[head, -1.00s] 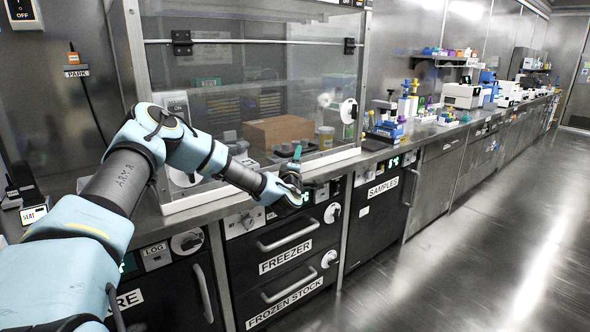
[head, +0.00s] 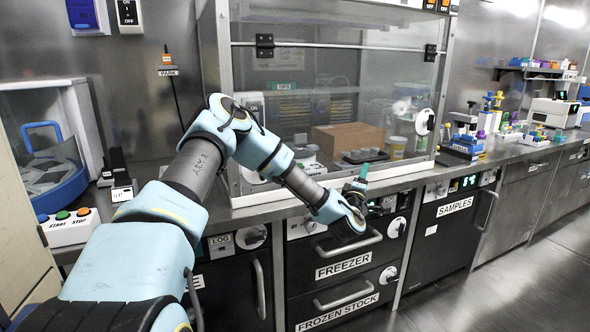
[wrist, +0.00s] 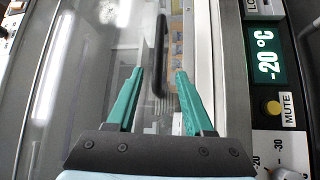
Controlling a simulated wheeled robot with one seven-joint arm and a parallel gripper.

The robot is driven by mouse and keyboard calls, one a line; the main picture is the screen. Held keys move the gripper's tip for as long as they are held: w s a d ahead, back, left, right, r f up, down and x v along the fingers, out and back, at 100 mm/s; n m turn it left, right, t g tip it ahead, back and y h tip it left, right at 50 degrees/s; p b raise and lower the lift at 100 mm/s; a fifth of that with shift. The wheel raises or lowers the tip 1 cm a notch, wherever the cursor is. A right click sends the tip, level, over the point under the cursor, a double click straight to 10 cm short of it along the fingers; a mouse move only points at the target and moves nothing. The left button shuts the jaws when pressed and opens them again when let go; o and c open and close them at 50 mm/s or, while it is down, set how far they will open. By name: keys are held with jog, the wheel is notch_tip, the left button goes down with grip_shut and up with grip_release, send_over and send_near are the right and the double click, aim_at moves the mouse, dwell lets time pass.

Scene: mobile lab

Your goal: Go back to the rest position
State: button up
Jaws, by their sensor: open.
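My gripper (head: 362,176) has green fingers, and in the head view it points up in front of the lower right part of the glass-fronted cabinet. My arm reaches out to it from the lower left, bent at the elbow. In the wrist view my gripper (wrist: 160,75) is open, with nothing between its two fingers. A dark handle (wrist: 160,55) shows beyond the fingertips there; I cannot tell how far off it is.
The freezer drawer (head: 343,268) is below the gripper, above the frozen stock drawer (head: 338,312). A brown box (head: 348,137) is behind the glass. A START/STOP button box (head: 68,227) stands at the left. The floor (head: 500,300) at the right is clear.

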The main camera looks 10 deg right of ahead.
jog(key=s+a+m+g+y+p, duration=0.1)
jog(key=s+a+m+g+y, duration=0.2)
jog(key=a, duration=0.6)
jog(key=s+a+m+g+y+p, duration=0.1)
jog(key=s+a+m+g+y, duration=0.1)
jog(key=a+m+g, duration=0.45)
jog(key=s+a+m+y+p, duration=0.2)
jog(key=a, duration=0.8)
jog(key=s+a+r+g+y, duration=0.2)
jog(key=s+a, duration=0.6)
jog(key=a, duration=0.1)
jog(key=s+a+r+g+y+p, duration=0.1)
jog(key=s+a+r+g+y, duration=0.1)
jog(key=s+a, duration=0.6)
jog(key=shift+s+a+r+n+g, duration=0.25)
jog(key=shift+a+r+n+g, duration=0.2)
jog(key=shift+a, duration=0.65)
